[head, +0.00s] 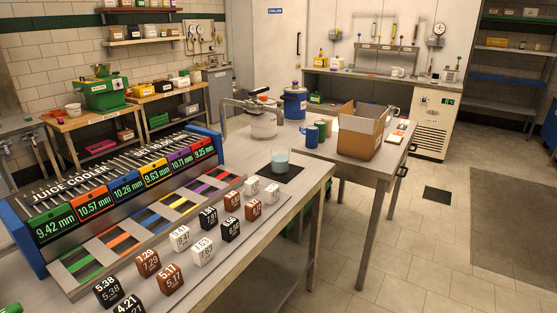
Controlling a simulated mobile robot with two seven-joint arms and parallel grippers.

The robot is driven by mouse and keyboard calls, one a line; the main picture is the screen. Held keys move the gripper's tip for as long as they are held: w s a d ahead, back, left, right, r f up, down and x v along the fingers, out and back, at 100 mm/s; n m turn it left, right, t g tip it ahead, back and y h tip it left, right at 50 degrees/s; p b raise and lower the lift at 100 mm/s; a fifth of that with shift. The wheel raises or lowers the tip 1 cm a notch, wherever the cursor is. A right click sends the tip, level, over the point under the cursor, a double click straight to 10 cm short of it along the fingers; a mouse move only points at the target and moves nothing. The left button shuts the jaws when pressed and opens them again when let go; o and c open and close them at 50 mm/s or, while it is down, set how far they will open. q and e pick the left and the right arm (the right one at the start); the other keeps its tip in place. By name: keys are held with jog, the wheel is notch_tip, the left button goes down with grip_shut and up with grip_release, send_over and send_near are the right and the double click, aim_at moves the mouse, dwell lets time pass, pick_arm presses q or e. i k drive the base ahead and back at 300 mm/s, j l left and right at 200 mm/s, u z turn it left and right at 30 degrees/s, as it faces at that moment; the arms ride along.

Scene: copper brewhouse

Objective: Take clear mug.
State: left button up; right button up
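A clear mug (281,161) with pale bluish contents stands upright on a dark mat (279,174) near the far end of the steel table (318,172). Its handle cannot be made out. Neither of my grippers shows in the head view.
Numbered black, white and brown blocks (203,251) line the table's front edge. A rack labelled "JUICE COOLER" (118,190) stands at left. Behind the mug are a grey metal vessel (263,122), a blue canister (295,104), and an open cardboard box (357,138). Tiled floor at right is mostly clear.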

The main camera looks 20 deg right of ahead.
aim_at(282, 158)
jog(key=i+l, duration=0.2)
jog(key=l, duration=0.2)
jog(key=i+l, duration=0.15)
jog(key=l, duration=0.25)
jog(key=i+l, duration=0.2)
jog(key=l, duration=0.15)
jog(key=i+l, duration=0.2)
jog(key=l, duration=0.2)
jog(key=i+l, duration=0.15)
jog(key=l, duration=0.25)
jog(key=i+l, duration=0.2)
jog(key=l, duration=0.2)
jog(key=i+l, duration=0.2)
jog(key=l, duration=0.2)
